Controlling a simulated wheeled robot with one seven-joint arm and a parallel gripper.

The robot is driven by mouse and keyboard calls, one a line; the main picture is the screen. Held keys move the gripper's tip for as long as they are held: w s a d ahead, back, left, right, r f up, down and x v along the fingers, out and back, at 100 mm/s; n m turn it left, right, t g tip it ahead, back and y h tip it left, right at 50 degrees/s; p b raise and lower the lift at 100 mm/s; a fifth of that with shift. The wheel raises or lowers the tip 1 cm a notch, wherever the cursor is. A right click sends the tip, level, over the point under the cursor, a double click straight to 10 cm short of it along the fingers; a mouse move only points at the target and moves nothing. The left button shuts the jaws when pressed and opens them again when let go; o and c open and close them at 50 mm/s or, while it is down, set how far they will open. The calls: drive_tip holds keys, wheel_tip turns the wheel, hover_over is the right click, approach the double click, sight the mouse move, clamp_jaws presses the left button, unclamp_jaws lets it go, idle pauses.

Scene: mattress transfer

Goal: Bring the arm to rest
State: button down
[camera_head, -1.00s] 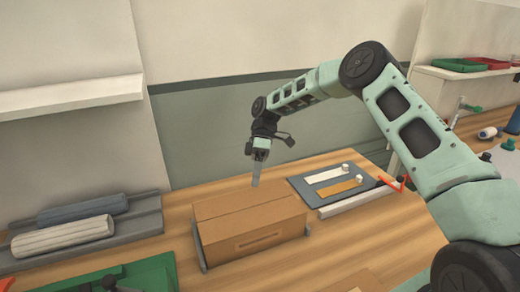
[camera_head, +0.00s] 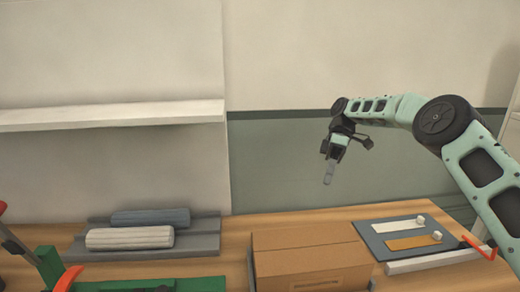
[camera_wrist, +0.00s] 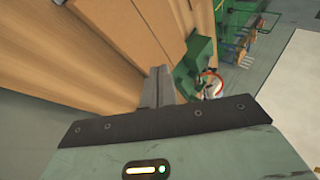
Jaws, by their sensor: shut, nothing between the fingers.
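My gripper (camera_head: 328,178) hangs in the air above the back of the bench, in front of the grey-green wall panel. It points downward, and its fingers are together with nothing between them. My arm reaches in from the right side of the head view, bent at the elbow. In the wrist view, my gripper (camera_wrist: 158,88) shows as grey fingers close together, with the wooden bench and green equipment beyond.
A cardboard box (camera_head: 310,262) stands on the bench (camera_head: 235,240) below my gripper. A grey tray (camera_head: 205,240) with two rolls (camera_head: 130,238) lies left. A blue-grey board (camera_head: 380,242) with strips lies right. A white shelf (camera_head: 110,115) juts from the wall at upper left.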

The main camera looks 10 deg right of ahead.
drive_tip(key=s+a+r+m+t+h, duration=0.1)
drive_tip(key=s+a+r+h, duration=0.1)
drive_tip(key=s+a, duration=0.65)
drive_tip(key=s+a+r+t+h, duration=0.1)
drive_tip(key=s+a+r, duration=0.2)
drive_tip(key=s+a, duration=0.55)
drive_tip(key=s+d+f+m+t, duration=0.2)
drive_tip(key=s, duration=1)
drive_tip(key=s+d+f+m+t+h, duration=0.1)
drive_tip(key=s+f+m+t, duration=0.1)
drive_tip(key=s, duration=0.9)
drive_tip(key=shift+s+d+t, duration=0.35)
drive_tip(key=shift+d+t, duration=0.05)
drive_tip(key=shift+f, duration=0.1)
